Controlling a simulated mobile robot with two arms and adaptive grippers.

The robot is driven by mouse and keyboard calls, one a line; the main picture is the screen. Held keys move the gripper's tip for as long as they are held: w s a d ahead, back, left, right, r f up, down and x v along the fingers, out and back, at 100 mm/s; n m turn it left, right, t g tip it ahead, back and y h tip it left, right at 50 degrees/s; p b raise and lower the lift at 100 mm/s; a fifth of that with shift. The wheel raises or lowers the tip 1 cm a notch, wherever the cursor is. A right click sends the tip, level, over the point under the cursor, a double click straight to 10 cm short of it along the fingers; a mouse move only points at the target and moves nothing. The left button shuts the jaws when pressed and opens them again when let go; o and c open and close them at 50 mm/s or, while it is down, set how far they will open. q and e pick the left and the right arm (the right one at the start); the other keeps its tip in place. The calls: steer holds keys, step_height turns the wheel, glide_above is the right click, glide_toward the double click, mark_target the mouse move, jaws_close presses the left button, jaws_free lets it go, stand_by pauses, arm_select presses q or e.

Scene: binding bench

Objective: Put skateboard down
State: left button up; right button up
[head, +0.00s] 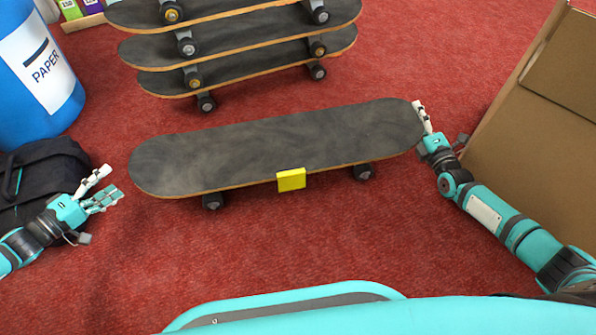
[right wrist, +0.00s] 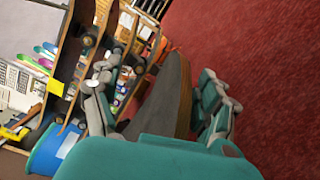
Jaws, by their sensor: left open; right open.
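A skateboard (head: 280,145) with a dark deck and a yellow tag (head: 291,180) on its near edge is upright, wheels down, over the red carpet. The wheels appear to be on the carpet. My left gripper (head: 113,182) is open and empty, a short gap left of the board's left end. My right gripper (head: 428,122) is open at the board's right end. In the right wrist view the deck (right wrist: 166,103) shows between the spread fingers of my right gripper (right wrist: 152,82); I cannot tell whether a finger touches it.
Several skateboards (head: 240,67) are stacked behind. A blue paper bin (head: 18,100) and a black bag (head: 45,175) stand at the left, close to my left arm. A cardboard box (head: 545,130) stands at the right beside my right arm. Carpet (head: 290,245) in front is clear.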

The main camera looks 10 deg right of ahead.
step_height(320, 180, up, 8)
steer(key=shift+r, duration=0.25)
